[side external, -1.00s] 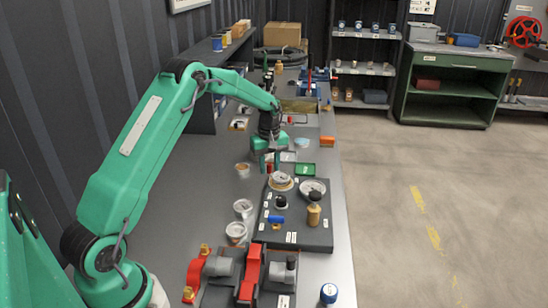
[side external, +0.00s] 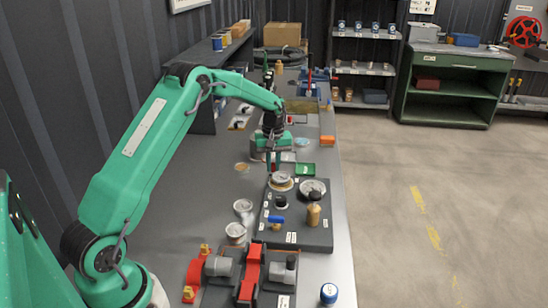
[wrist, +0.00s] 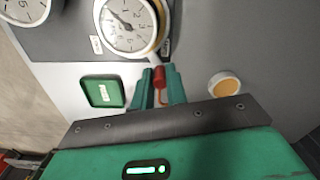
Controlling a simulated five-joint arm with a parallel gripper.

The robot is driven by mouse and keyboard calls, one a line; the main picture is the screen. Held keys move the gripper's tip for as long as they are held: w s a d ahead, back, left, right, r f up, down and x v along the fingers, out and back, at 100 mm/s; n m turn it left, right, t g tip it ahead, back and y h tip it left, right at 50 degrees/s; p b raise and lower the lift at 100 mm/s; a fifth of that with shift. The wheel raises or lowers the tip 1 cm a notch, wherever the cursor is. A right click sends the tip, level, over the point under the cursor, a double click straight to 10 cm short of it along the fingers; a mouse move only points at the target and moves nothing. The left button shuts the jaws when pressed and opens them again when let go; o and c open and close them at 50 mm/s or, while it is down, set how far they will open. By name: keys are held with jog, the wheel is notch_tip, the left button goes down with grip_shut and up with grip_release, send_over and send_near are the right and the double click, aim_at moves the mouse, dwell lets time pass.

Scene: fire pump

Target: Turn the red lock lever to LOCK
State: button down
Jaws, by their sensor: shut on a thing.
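The red lock lever (wrist: 159,77) shows as a small red cylinder between my fingertips in the wrist view. My gripper (wrist: 162,88) is shut on it, with a teal finger on either side. In the side view my gripper (side external: 273,165) points down just behind the gauge panel. The lever's base and any LOCK marking are hidden or too small to read, so I cannot tell its angle.
A round gauge (wrist: 127,25) stands close to the fingers, with a second gauge (wrist: 25,8) beside it. A green plate (wrist: 102,91) lies to the left and a cup with an orange top (wrist: 224,84) to the right. The dark panel (side external: 315,240) carries several fittings.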

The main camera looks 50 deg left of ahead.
jog(key=w+m, duration=0.1)
jog(key=m, duration=0.1)
jog(key=w+d+m, duration=0.1)
jog(key=m, duration=0.1)
jog(key=shift+w, duration=0.1)
jog(key=shift+w+d+m, duration=0.3)
jog(key=shift+d+m, duration=0.05)
jog(key=shift+m, duration=0.6)
jog(key=shift+w+d+m, duration=0.25)
jog(key=shift+d+m, duration=0.15)
jog(key=shift+m, duration=0.5)
jog(key=shift+w+d+m, duration=0.3)
jog(key=shift+d+m, duration=0.05)
jog(key=shift+m, duration=0.6)
jog(key=c, duration=1.4)
grip_release()
jog(key=shift+r, duration=0.15)
notch_tip(320, 180, up, 8)
jog(key=shift+f, duration=0.2)
